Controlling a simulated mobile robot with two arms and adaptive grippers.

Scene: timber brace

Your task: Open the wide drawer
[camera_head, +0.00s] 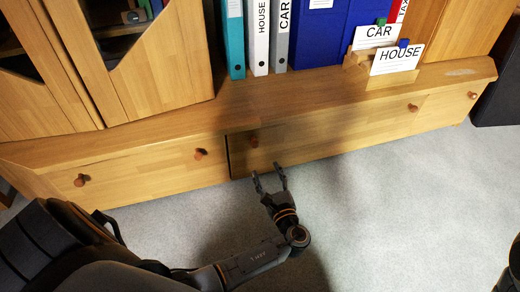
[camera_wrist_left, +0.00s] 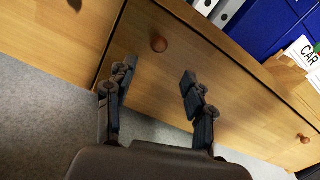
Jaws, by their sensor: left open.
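The wide drawer (camera_head: 330,137) is the long wooden front in the low base of the cabinet, and it looks shut. It has a round reddish-brown left knob (camera_head: 253,141) and a matching right knob (camera_head: 412,107). My left gripper (camera_head: 268,174) is open and empty, just in front of the drawer near its left knob. In the left wrist view the left knob (camera_wrist_left: 159,44) appears beyond the gap between the open fingers (camera_wrist_left: 158,72), with no contact visible. The right knob (camera_wrist_left: 304,138) shows at the lower right there. My right gripper is not in view.
A drawer front (camera_head: 140,172) with knobs adjoins on the left, and a narrow front (camera_head: 450,105) on the right. Binders (camera_head: 258,40) and a wooden card holder (camera_head: 385,76) with CAR and HOUSE cards stand above. Grey carpet (camera_head: 400,200) in front is clear.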

